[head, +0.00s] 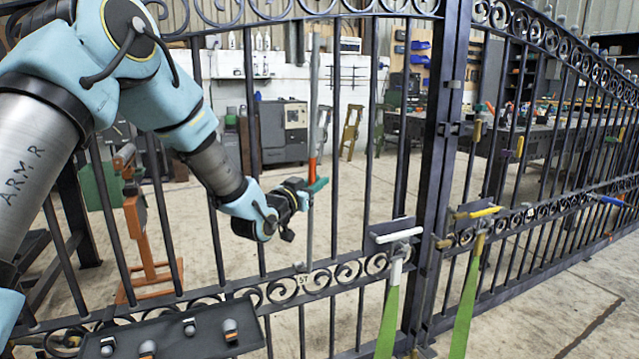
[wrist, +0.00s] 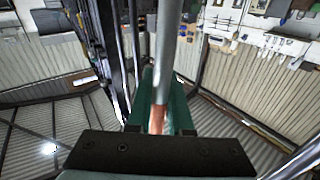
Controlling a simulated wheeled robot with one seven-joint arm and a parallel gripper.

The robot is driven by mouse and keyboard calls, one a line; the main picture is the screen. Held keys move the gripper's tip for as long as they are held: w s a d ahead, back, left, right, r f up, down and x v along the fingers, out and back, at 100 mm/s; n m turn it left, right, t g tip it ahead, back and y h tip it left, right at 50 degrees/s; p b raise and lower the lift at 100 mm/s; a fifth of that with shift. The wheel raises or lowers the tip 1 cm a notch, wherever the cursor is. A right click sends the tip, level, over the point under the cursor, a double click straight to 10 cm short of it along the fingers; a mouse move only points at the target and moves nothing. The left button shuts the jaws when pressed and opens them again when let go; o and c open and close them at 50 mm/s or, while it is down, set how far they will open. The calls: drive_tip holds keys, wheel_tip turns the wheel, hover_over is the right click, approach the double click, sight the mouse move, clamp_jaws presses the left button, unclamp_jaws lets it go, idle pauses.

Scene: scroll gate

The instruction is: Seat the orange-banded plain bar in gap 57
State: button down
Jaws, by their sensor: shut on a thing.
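The orange-banded plain bar (head: 314,95) is a thin grey bar standing nearly upright at the gate in the head view. Its orange band (head: 312,172) is at my gripper (head: 316,187), whose green fingers are shut on it. In the wrist view the grey bar (wrist: 166,40) rises from between the green fingers (wrist: 160,112), with the orange band (wrist: 157,121) between them. The tag 57 (head: 303,283) is on the lower scroll rail, which marks gap 57. The bar's lower end is close to this tag; I cannot tell whether it touches the rail.
A dark tray (head: 180,335) with several small grey and orange pieces is at the bottom left. Dark upright gate bars (head: 370,130) flank the held bar. A thick gate post (head: 437,170), with green-strapped clamps (head: 388,320) near it, is to the right. An orange stand (head: 140,235) is behind the gate.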

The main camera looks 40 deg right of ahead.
drive_tip(key=shift+w+d+r+p, duration=0.15)
drive_tip(key=shift+w+d, duration=0.1)
drive_tip(key=shift+w, duration=0.35)
drive_tip(key=shift+w+d+f+p, duration=0.1)
drive_tip(key=shift+w+d+p, duration=0.1)
drive_tip(key=shift+w, duration=0.4)
drive_tip(key=shift+w+d+b, duration=0.3)
drive_tip(key=shift+w+d, duration=0.05)
drive_tip(key=shift+w, duration=0.55)
drive_tip(key=shift+w+d+b, duration=0.25)
drive_tip(key=shift+w+d, duration=0.1)
drive_tip(key=shift+w, duration=0.5)
drive_tip(key=shift+a, duration=0.25)
drive_tip(key=shift+f+b, duration=1.1)
drive_tip(key=shift+f, duration=0.05)
drive_tip(key=shift+w+d+f+n+p, duration=0.1)
drive_tip(key=shift+w+d+n+p, duration=0.15)
drive_tip(key=shift+w, duration=0.35)
drive_tip(key=shift+w+d+n+p, duration=0.2)
drive_tip(key=shift+w+p, duration=0.15)
drive_tip(key=shift+w, duration=0.2)
idle(1.1)
